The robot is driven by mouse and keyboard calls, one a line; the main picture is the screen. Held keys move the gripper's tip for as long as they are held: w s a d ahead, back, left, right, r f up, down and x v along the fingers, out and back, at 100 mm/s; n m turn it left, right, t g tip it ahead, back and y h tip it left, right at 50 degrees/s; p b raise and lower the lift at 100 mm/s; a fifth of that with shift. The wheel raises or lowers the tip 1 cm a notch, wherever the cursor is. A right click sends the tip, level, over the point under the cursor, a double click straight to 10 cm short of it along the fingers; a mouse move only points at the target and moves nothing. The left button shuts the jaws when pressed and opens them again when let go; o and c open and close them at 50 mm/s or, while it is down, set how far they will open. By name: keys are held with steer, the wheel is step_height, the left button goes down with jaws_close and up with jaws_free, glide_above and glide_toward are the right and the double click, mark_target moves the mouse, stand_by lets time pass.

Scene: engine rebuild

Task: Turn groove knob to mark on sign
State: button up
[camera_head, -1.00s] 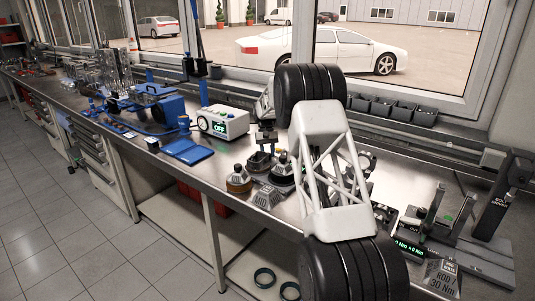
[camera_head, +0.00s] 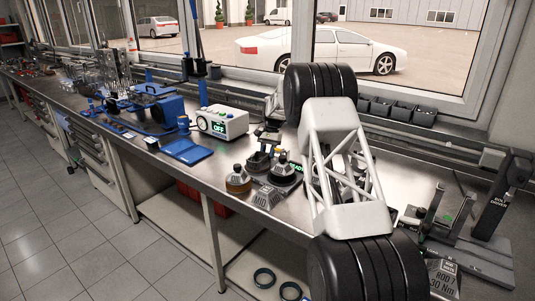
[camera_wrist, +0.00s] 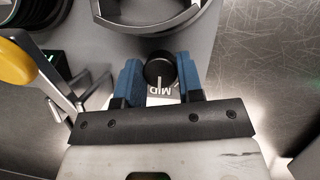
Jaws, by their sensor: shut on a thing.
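The groove knob (camera_wrist: 160,68) is a small black round knob with a short white line on its face, in the wrist view. The line points down the picture, toward the white sign (camera_wrist: 166,91), whose dark letters MID appear upside down just below the knob. The line's exact match with the sign's mark is hard to tell. My gripper (camera_wrist: 158,64) has its blue fingertips on the left and right sides of the knob, shut on it. In the head view my arm hides the knob.
A curved metal rim (camera_wrist: 150,25) stands just above the knob in the wrist view, and a yellow part (camera_wrist: 17,60) is at the left. In the head view a white box reading OFF (camera_head: 224,122) and a blue tray (camera_head: 187,151) stand left of my arm.

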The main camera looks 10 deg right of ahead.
steer(key=o, duration=0.6)
steer(key=shift+r, duration=0.1)
steer(key=v, duration=0.7)
steer(key=shift+w+r, duration=0.1)
steer(key=shift+r, duration=0.2)
stand_by(0.3)
